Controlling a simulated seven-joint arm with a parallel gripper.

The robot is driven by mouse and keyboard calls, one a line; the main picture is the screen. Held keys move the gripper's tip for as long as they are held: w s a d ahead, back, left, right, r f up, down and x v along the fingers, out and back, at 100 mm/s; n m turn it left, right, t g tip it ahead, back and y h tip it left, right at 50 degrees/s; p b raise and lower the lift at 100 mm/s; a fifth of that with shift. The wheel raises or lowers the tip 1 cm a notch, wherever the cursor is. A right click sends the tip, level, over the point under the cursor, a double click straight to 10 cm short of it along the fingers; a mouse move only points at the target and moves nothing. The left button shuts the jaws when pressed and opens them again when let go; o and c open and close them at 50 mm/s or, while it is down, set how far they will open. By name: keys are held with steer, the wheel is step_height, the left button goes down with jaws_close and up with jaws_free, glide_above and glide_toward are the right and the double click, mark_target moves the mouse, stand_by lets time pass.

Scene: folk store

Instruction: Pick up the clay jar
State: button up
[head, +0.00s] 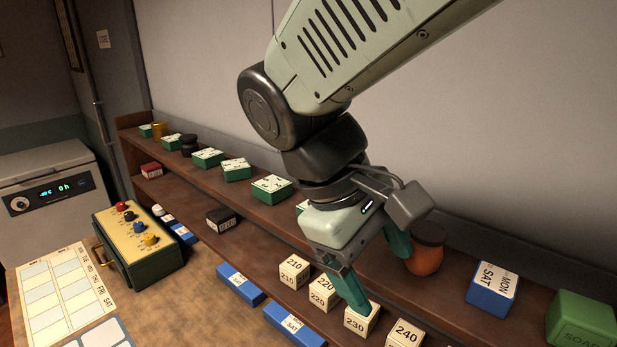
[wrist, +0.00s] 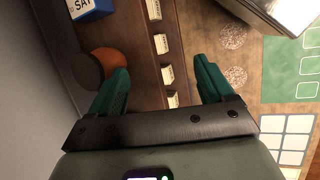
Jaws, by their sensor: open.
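The clay jar (head: 425,262) is a round orange-brown pot with a dark lid. It stands on the upper shelf at the right in the head view, partly hidden by my gripper. My gripper (head: 382,280) is open and empty, to the left of the jar in the head view, with one green finger close beside it. In the wrist view the jar (wrist: 108,60) lies left of the left finger, outside the gap between the fingers (wrist: 161,72). I cannot tell whether that finger touches the jar.
Several numbered cream blocks (head: 323,292) stand on the lower shelf below my gripper. A blue MON/SAT box (head: 492,292) and a green SOAP box (head: 582,322) are right of the jar. Green boxes (head: 271,190) line the upper shelf to the left. A wall rises behind.

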mark_target(417, 231)
steer(key=w+a+f+n+h, duration=0.1)
steer(key=w+a+n+h, duration=0.45)
steer(key=h, duration=0.25)
steer(key=d+n+h, duration=0.1)
steer(key=d, duration=0.1)
steer(key=d+n+h, duration=0.2)
steer(key=s+d+r+n+h, duration=0.1)
steer(key=h, duration=0.1)
steer(key=shift+d+n, duration=0.35)
steer(key=shift+d, duration=3.2)
steer(key=shift+c, duration=0.3)
steer(key=c, duration=1.1)
steer(key=shift+r, duration=0.1)
steer(key=shift+c, duration=0.2)
